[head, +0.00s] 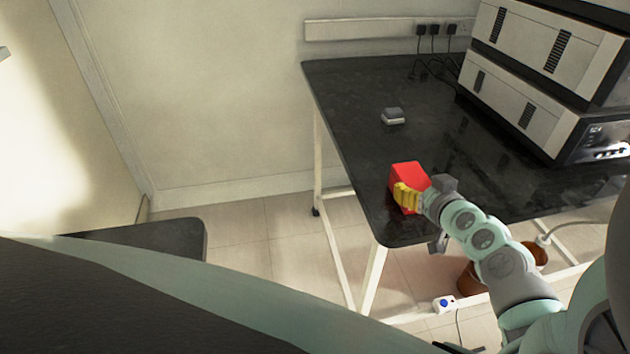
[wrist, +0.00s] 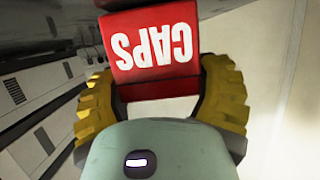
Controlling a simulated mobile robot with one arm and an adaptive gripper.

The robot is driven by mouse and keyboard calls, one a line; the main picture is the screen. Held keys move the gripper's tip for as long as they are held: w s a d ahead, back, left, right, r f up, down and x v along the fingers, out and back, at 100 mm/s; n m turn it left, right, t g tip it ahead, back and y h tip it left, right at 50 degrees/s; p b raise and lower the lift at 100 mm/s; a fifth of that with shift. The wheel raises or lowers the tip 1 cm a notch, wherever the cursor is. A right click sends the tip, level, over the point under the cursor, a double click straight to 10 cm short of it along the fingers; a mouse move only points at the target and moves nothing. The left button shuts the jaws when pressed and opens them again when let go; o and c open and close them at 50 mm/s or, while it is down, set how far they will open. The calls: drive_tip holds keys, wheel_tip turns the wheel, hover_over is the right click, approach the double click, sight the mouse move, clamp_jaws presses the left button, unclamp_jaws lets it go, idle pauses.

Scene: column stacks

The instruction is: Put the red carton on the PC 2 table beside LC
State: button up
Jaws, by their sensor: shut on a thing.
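The red carton (head: 409,174) is at the near left part of the black table (head: 350,100) in the head view. My gripper (head: 408,196) has its yellow fingers closed around it. In the wrist view the carton (wrist: 152,55) shows its red face with white letters "CAPS", upside down, between the two yellow fingers (wrist: 160,98). The head view does not clearly show whether the carton touches the table top or is held just above it. No label naming the table is readable.
Stacked white and black instruments (head: 520,110) fill the table's right side. A small grey device (head: 393,116) lies behind the carton. Plugs and cables hang at the back wall. The table's left part is mostly clear. Brown containers (head: 470,279) stand underneath.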

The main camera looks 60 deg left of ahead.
drive_tip(key=shift+f, duration=0.1)
drive_tip(key=o, duration=1.3)
drive_tip(key=shift+d+r, duration=0.15)
drive_tip(key=shift+r, duration=0.05)
drive_tip(key=shift+b+v, duration=0.55)
drive_tip(key=shift+v, duration=5.3)
